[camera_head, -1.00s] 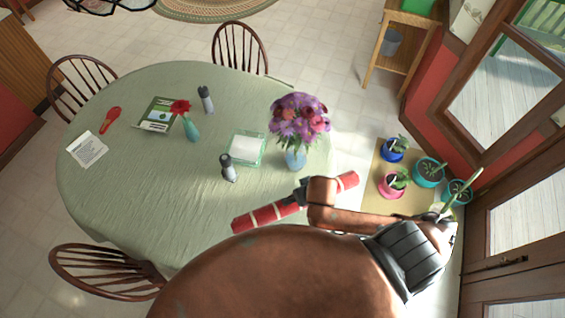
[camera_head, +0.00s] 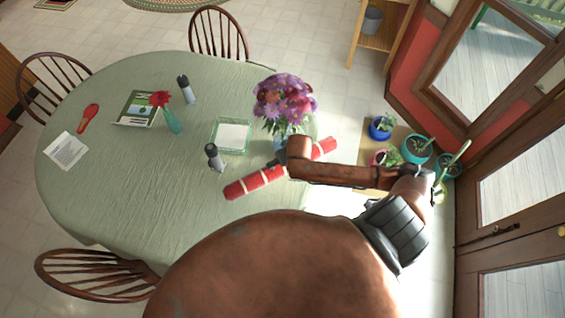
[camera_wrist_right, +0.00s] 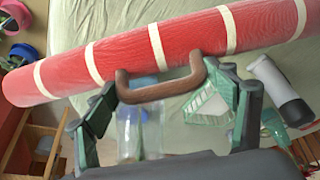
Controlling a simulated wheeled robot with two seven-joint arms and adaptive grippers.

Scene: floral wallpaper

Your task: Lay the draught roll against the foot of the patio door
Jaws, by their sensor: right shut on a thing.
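The draught roll (camera_head: 251,182) is a long red cylinder with cream bands. It slants over the near right part of the table in the head view, in front of the flower vase. In the right wrist view the roll (camera_wrist_right: 125,55) spans the top and has a brown loop handle (camera_wrist_right: 160,92). My right gripper (camera_head: 284,157) is shut on the roll at this handle, its green fingers on either side in the wrist view (camera_wrist_right: 168,88). The patio door (camera_head: 520,165), brown-framed with glass panes, stands at the right; my arm hides part of the floor before it. My left gripper is out of view.
Chairs surround the table. A wooden shelf (camera_head: 378,45) stands behind.

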